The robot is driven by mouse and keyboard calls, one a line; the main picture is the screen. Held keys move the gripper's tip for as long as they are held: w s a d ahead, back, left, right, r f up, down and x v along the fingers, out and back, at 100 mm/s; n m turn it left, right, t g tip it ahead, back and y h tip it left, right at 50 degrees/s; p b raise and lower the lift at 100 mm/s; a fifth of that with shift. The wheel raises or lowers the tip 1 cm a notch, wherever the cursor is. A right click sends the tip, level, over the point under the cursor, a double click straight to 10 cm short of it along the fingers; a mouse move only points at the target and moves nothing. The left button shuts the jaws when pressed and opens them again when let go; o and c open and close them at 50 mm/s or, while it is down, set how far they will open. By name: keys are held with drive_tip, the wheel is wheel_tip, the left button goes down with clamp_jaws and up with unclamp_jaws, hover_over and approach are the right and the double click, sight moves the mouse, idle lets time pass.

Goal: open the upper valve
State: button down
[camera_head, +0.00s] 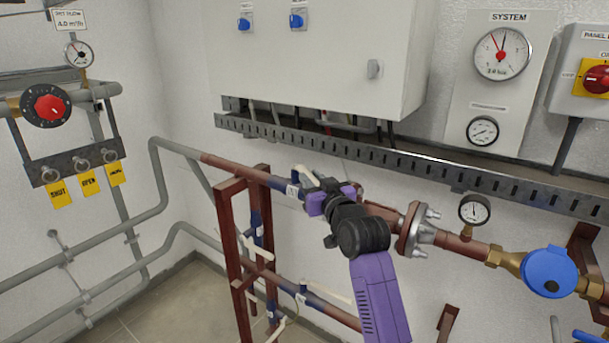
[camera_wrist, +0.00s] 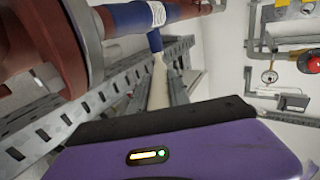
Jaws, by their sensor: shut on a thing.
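The upper valve sits on the upper red-brown pipe (camera_head: 240,169), by a blue band with a white label (camera_head: 292,190). In the wrist view the lever (camera_wrist: 158,85) runs from the blue pipe section (camera_wrist: 145,17) down behind my purple gripper body (camera_wrist: 190,150). My arm covers part of the valve and pipe in the head view.
A bolted flange (camera_head: 415,228), a small gauge (camera_head: 474,209) and a blue round meter (camera_head: 549,271) lie right along the pipe. A perforated cable tray (camera_head: 400,160) runs above. A lower valve has a pale lever (camera_head: 340,297). A red pipe frame (camera_head: 230,225) stands left.

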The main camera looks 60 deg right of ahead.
drive_tip(key=shift+s+d+f+n+t+y+b, duration=0.1)
drive_tip(key=shift+s+d+n+t+y+b, duration=0.25)
drive_tip(key=shift+d+n+y+b, duration=0.5)
drive_tip(key=shift+s+d+n+t+y+b, duration=0.2)
drive_tip(key=shift+d+n+t+y+b, duration=0.4)
drive_tip(key=shift+y, duration=0.4)
drive_tip(key=shift+s+d+f+n+t+y+b, duration=0.1)
drive_tip(key=shift+s+d+n+t+y+b, duration=0.2)
drive_tip(key=shift+d+n+y+b, duration=0.45)
drive_tip(key=shift+a, duration=0.25)
drive_tip(key=c, duration=1.2)
unclamp_jaws()
drive_tip(key=shift+r, duration=0.1)
drive_tip(key=b+v, duration=0.1)
drive_tip(key=v, duration=0.5)
drive_tip(key=shift+s, duration=0.4)
drive_tip(key=shift+s+a, duration=0.15)
drive_tip(key=shift+s, duration=0.3)
